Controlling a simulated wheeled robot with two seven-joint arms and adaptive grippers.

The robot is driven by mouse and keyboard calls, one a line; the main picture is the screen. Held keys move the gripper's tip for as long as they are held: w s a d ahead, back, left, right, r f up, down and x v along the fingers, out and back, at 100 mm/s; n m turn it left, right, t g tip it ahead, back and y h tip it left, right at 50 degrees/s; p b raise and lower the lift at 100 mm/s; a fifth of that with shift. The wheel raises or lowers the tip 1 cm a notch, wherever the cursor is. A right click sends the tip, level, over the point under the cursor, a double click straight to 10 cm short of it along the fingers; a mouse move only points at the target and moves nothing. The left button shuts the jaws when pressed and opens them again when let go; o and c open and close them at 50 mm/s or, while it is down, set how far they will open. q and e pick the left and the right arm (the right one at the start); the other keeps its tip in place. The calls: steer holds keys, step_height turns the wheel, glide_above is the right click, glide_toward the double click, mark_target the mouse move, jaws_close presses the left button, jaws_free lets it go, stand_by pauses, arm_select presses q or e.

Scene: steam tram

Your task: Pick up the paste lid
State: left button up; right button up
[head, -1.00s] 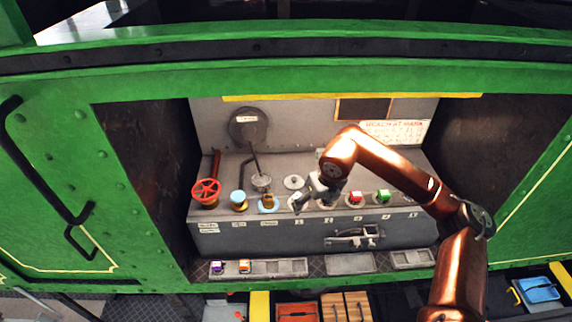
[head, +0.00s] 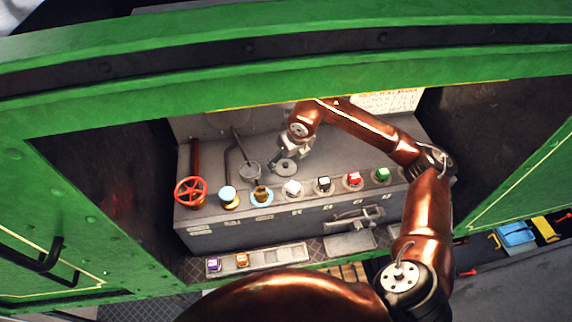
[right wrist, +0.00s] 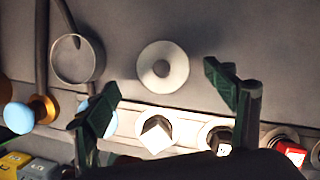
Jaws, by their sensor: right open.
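A round grey disc with a small raised or hollow centre, which looks like the paste lid (head: 286,168), lies flat on the grey bench top. It also shows in the right wrist view (right wrist: 163,67), face on. My right gripper (head: 290,152) is just behind and above it in the head view. In the right wrist view my right gripper (right wrist: 165,80) has its two dark green fingers spread wide, with the disc apart from both, in the gap beyond them. Nothing is between the fingers. My left gripper is not in view.
A round grey pot (head: 249,172) stands left of the disc. A tray (head: 290,255) sits below.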

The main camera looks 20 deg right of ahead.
mark_target(286, 164)
steer(key=x, duration=0.3)
steer(key=shift+w+d+r+p, duration=0.1)
steer(key=shift+w+d+p, duration=0.05)
steer(key=shift+w+p, duration=0.2)
steer(key=shift+s+f, duration=0.25)
steer(key=shift+s, duration=0.15)
steer(key=shift+w+f, duration=0.1)
steer(key=shift+w, duration=0.15)
steer(key=shift+c, duration=0.8)
steer(key=shift+s, duration=0.15)
steer(key=c, duration=0.5)
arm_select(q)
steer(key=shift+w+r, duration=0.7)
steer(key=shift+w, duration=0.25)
arm_select(e)
steer(key=shift+c, duration=0.7)
